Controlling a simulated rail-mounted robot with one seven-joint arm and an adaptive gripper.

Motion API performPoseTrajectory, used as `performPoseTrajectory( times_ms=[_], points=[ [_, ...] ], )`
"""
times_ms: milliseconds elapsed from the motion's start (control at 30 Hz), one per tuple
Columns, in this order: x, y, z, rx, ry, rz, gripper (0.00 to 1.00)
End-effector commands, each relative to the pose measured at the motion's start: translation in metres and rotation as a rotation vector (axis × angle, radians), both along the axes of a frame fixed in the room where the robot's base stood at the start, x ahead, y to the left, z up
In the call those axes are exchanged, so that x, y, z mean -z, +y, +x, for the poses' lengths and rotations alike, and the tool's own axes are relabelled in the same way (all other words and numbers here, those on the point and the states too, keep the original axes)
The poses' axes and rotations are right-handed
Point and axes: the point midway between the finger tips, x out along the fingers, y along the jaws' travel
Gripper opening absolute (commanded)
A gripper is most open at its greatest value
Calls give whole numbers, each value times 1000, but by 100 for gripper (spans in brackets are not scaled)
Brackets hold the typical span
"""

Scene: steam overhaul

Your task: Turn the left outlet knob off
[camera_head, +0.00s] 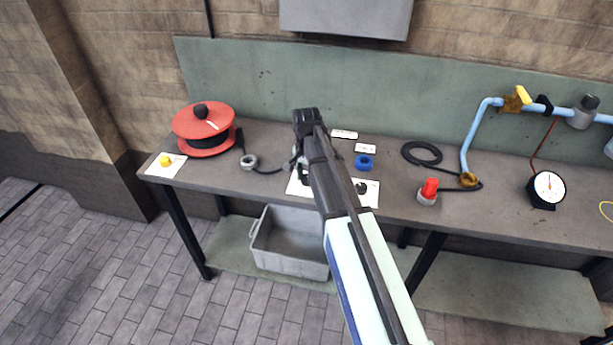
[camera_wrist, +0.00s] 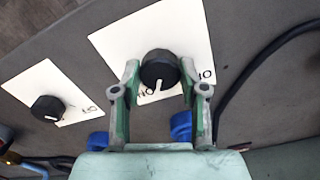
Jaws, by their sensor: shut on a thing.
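A black round knob (camera_wrist: 159,66) with a white pointer line sits on a white plate (camera_wrist: 120,42) in the wrist view. My gripper (camera_wrist: 160,76) has its two fingers on either side of this knob, shut on it. The pointer points toward the bottom of the picture, near the upside-down "ON" lettering. A second black knob (camera_wrist: 47,107) sits on a smaller white plate (camera_wrist: 28,84) to the left, untouched. In the head view, my gripper (camera_head: 301,165) and arm hide the held left knob; the other knob (camera_head: 361,187) shows just right of my arm.
The knobs are on a grey workbench (camera_head: 240,191). A red reel (camera_head: 203,125) and a plate with a yellow knob (camera_head: 166,160) stand at left. A blue ring (camera_head: 365,161), black hose coil (camera_head: 421,153), red knob (camera_head: 430,187) and gauge (camera_head: 547,188) are at right. A grey bin (camera_head: 289,260) is below.

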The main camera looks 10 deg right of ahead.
Motion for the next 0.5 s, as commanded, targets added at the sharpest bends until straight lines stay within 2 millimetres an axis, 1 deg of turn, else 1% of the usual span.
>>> performPoseTrajectory(
  times_ms=[500],
  points=[
    [1,-1,-1,-488,3,0,8]
  ],
)
